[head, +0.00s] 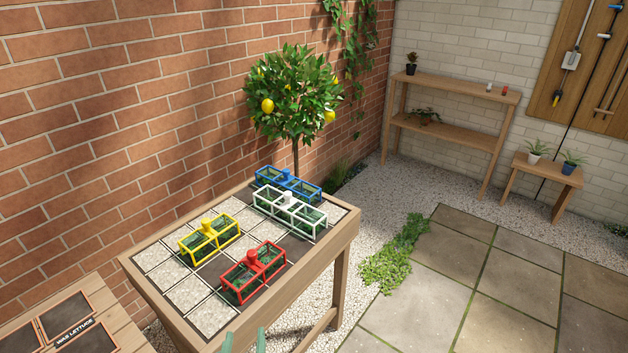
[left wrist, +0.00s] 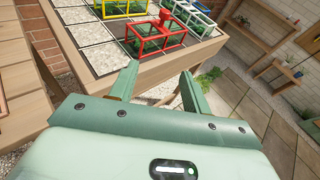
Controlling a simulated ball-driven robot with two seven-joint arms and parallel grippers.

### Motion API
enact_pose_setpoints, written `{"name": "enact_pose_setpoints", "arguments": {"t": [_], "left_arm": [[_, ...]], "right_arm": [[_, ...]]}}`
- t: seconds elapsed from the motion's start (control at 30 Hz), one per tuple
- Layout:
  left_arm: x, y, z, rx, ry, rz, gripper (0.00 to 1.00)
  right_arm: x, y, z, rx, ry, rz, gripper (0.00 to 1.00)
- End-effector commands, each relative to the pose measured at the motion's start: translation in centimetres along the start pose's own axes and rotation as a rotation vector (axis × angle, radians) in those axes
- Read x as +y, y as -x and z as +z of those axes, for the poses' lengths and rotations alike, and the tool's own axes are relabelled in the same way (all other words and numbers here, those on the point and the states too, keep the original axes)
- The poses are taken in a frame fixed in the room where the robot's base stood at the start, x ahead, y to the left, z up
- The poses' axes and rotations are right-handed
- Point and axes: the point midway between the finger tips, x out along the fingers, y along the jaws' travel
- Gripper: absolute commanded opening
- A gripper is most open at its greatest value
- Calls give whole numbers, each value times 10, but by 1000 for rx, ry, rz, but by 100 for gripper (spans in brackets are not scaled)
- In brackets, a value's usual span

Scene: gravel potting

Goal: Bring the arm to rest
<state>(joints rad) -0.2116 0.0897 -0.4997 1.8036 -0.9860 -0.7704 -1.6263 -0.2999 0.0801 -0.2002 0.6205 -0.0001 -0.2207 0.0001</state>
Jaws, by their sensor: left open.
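My left gripper (head: 246,342) shows only as green fingertips at the bottom edge of the head view. In the left wrist view the left gripper (left wrist: 158,88) has its two green fingers apart, with nothing between them. It hangs just off the near edge of the wooden potting table (head: 296,300), short of the red frame (head: 253,272). The red frame also shows in the left wrist view (left wrist: 155,40), beyond the fingers and apart from them. My right gripper is in neither view.
The table also bears a yellow frame (head: 209,238), a white frame (head: 289,212) and a blue frame (head: 288,184), among pale and dark square tiles. A wooden bench with dark label plates (head: 80,335) stands at the lower left. A lemon tree (head: 294,100) rises behind the table. Paving (head: 480,290) lies clear at right.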

Motion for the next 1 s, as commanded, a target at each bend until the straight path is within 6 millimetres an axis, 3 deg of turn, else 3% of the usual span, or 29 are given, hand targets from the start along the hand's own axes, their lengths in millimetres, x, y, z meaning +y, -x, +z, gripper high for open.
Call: {"name": "enact_pose_setpoints", "arguments": {"t": [0.13, 0.27, 0.47, 0.57, 0.67, 0.73, 0.9, 1.0], "left_arm": [[-5, 0, -3, 15, 156, -26, 48], [-9, -1, -25, 79, 337, -47, 48], [-4, -2, -94, 266, 735, -9, 48], [6, 3, -141, 377, 965, 66, 48], [24, 16, -199, 492, 1238, 207, 48], [44, 34, -248, 563, 1468, 365, 48], [109, 111, -363, 564, 2016, 918, 48], [144, 164, -409, 455, 2204, 1215, 48]], "right_arm": [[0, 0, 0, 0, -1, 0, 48], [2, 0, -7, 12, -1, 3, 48], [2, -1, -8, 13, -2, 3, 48], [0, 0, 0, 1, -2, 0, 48], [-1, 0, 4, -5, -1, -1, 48], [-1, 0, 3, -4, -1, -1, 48], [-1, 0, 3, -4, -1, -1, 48], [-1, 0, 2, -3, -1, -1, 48]]}}
